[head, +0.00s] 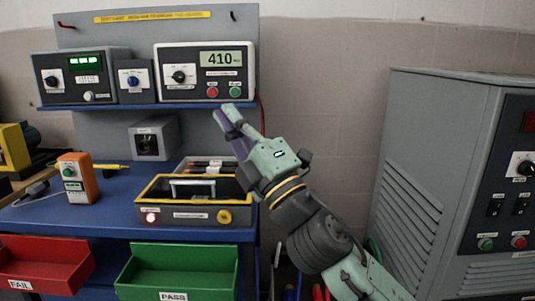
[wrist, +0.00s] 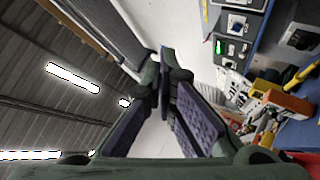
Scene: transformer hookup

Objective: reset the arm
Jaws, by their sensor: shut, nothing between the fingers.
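My gripper (head: 228,122) is raised in front of the bench's right side, its fingers pointing up and to the left. It is shut and empty. In the wrist view the fingertips (wrist: 164,88) come together near the middle. The gripper is apart from the bench and its objects, overlapping the tray's right part in the head view. My arm runs from the lower right up to it.
The blue bench (head: 110,215) holds a yellow-edged tray (head: 194,214), an orange device (head: 78,178) and a grey box (head: 155,138). Instruments sit on the shelf, one reading 410 (head: 207,73). Red (head: 40,262) and green (head: 180,272) bins hang in front. A grey cabinet (head: 430,150) stands right.

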